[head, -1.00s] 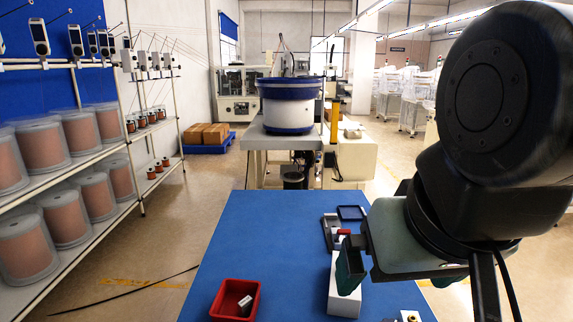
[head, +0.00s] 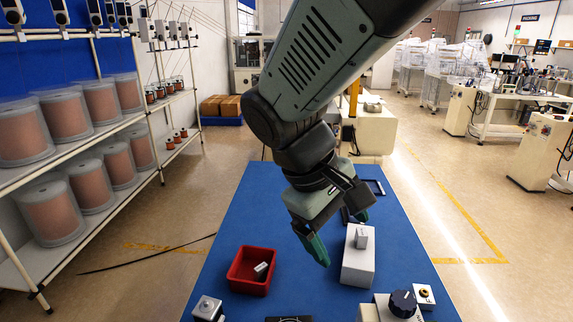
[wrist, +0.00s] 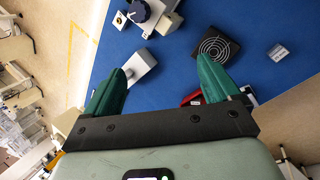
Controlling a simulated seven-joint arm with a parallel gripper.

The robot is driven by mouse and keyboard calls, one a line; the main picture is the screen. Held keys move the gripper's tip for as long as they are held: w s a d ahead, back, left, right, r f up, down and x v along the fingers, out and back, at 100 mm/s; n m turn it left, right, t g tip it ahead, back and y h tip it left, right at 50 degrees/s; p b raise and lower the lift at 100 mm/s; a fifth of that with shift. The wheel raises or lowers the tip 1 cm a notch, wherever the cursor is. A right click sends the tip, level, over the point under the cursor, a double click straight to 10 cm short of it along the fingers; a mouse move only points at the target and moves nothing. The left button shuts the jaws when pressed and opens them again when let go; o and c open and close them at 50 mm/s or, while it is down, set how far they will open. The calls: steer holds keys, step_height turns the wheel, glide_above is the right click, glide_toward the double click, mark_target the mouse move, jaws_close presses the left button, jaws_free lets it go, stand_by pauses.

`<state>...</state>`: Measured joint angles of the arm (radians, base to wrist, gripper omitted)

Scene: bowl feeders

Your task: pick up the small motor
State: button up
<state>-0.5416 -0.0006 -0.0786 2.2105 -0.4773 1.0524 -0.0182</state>
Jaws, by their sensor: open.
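I cannot tell for certain which object is the small motor. A small silvery block with a round knob on top (head: 207,307) stands on the blue table at the front left; a similar block (wrist: 280,52) shows at the right in the wrist view. A small silver piece (head: 261,267) lies tilted in the red bin (head: 237,278). A small grey block (head: 361,237) stands on the white box (head: 357,269). My gripper (head: 340,230) is open and empty above the table, between bin and box in the picture. Its fingers (wrist: 163,66) show spread in the wrist view.
A control box with a dark knob (head: 403,303) and a small white block with a round centre (head: 424,296) stand front right. A black grille-topped unit (wrist: 215,47) lies at the front edge. A dark frame (head: 374,187) lies farther back.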

steer(key=w+a+f+n+t+h, duration=0.1)
steer(key=w+a+f+n+h, duration=0.35)
steer(key=a+f, duration=0.3)
steer(key=n+t+y, duration=0.5)
steer(key=n+t, duration=1)
steer(key=n, duration=0.5)
glide_toward(212, 305)
steer(key=shift+w+a+f, duration=0.25)
steer(key=shift+a+f, duration=0.25)
steer(key=shift+f, duration=0.2)
steer(key=shift+w+f+n, duration=0.1)
steer(key=shift+w+n, duration=0.05)
steer(key=shift+n, duration=0.1)
steer(key=x, duration=0.4)
steer(key=shift+w+d, duration=0.1)
steer(key=shift+w, duration=0.2)
steer(key=x, duration=0.5)
steer(key=shift+w+d+f, duration=0.1)
steer(key=shift+w+f, duration=0.1)
steer(key=shift+w, duration=0.2)
steer(key=shift+c, duration=0.3)
